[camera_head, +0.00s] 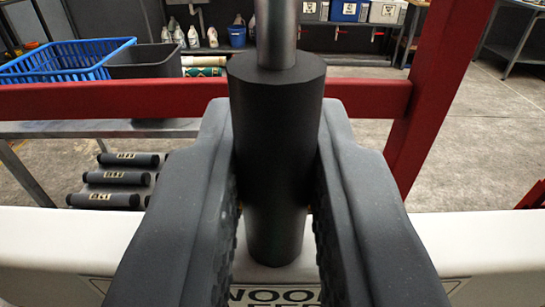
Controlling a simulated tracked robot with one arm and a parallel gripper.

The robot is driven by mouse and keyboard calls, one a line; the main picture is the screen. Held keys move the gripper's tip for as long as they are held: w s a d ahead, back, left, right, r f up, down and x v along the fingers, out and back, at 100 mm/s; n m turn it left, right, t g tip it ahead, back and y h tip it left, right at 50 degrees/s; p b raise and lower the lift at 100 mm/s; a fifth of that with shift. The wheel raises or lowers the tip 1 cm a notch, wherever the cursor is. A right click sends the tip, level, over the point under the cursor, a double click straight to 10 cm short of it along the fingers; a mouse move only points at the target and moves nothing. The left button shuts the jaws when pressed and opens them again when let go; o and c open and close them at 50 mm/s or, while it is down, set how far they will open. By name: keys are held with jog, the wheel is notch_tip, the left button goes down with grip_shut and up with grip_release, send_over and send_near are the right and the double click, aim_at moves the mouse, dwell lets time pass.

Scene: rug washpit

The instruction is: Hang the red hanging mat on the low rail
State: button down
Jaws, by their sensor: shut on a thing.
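My gripper (275,165) is shut on a dark cylindrical handle (276,100), with one finger pressed against each side. A bare metal rod (276,32) rises from the top of the handle and leaves the picture at the upper edge. The handle's lower end shows between the fingers, in front of a white surface. No red hanging mat shows in this view. A red horizontal bar (120,100) crosses behind the handle and meets a red upright post (440,80) at the right; I cannot tell whether this bar is the low rail.
A white panel (60,240) with partly hidden black lettering spans the front. Behind it, a grey bench (120,128) holds a blue basket (70,60) and a dark bin (145,62). Several dark rolls (115,178) lie below. Bare concrete floor (480,150) is at right.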

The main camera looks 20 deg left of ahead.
jog(key=shift+f+b, duration=0.4)
jog(key=shift+f, duration=0.5)
jog(key=c, duration=1.3)
grip_release()
jog(key=shift+s, duration=0.15)
jog(key=b+v, duration=1.1)
jog(key=v, duration=0.2)
jog(key=shift+s+d, duration=0.1)
jog(key=shift+s, duration=0.15)
